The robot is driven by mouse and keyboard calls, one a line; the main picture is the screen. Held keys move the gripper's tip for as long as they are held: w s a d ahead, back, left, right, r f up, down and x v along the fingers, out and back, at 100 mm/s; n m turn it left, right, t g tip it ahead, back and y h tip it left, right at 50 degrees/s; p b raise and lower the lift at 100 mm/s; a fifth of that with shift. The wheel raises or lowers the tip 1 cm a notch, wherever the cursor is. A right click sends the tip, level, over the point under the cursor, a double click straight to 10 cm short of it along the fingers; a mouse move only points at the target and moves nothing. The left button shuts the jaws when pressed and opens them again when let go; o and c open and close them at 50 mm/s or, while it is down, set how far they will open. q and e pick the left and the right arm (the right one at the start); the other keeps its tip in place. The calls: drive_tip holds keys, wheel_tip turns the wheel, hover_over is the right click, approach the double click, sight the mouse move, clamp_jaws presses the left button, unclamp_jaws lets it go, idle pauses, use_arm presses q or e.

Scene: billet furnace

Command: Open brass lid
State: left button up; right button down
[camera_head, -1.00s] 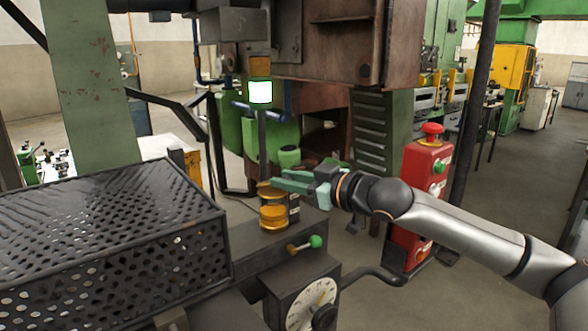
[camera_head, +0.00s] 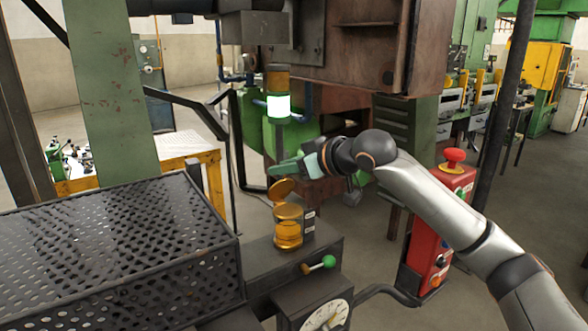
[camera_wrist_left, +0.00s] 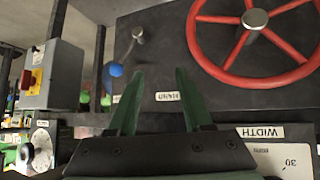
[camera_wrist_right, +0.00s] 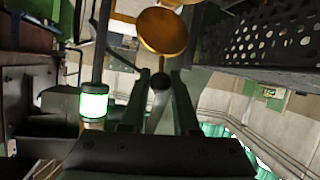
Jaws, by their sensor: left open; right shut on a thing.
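The brass lid (camera_head: 283,187) is a round disc, tilted up above the brass cylinder (camera_head: 288,235) on the dark machine top. In the right wrist view the lid (camera_wrist_right: 163,30) shows as a disc just beyond my fingers. My right gripper (camera_head: 284,169) is beside and above the lid. In the right wrist view its fingers (camera_wrist_right: 163,78) are shut on a dark ball knob (camera_wrist_right: 160,82) on a pale rod. How the knob joins the lid is hard to see. My left gripper (camera_wrist_left: 156,75) is open and empty, seen only in the left wrist view.
A perforated metal cover (camera_head: 110,240) stands left of the brass cylinder. A green-knobbed lever (camera_head: 328,262) and a dial (camera_head: 325,318) are in front. A red button box (camera_head: 440,225) stands at right. A red handwheel (camera_wrist_left: 255,20) is near my left gripper.

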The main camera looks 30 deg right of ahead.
drive_tip(key=shift+w+r+g, duration=0.3)
drive_tip(key=shift+w+g, duration=0.35)
drive_tip(key=shift+g, duration=0.15)
drive_tip(key=shift+w+g+h, duration=0.3)
drive_tip(key=shift+w+f+m+g, duration=0.2)
drive_tip(key=shift+w+m+g, duration=0.1)
drive_tip(key=shift+w+g, duration=0.7)
drive_tip(key=shift+f, duration=0.1)
drive_tip(key=c, duration=0.7)
unclamp_jaws()
drive_tip(key=shift+o, duration=0.2)
drive_tip(key=b+v, duration=0.1)
drive_tip(key=v, duration=1.1)
drive_tip(key=shift+s+r, duration=0.15)
drive_tip(key=shift+r, duration=0.25)
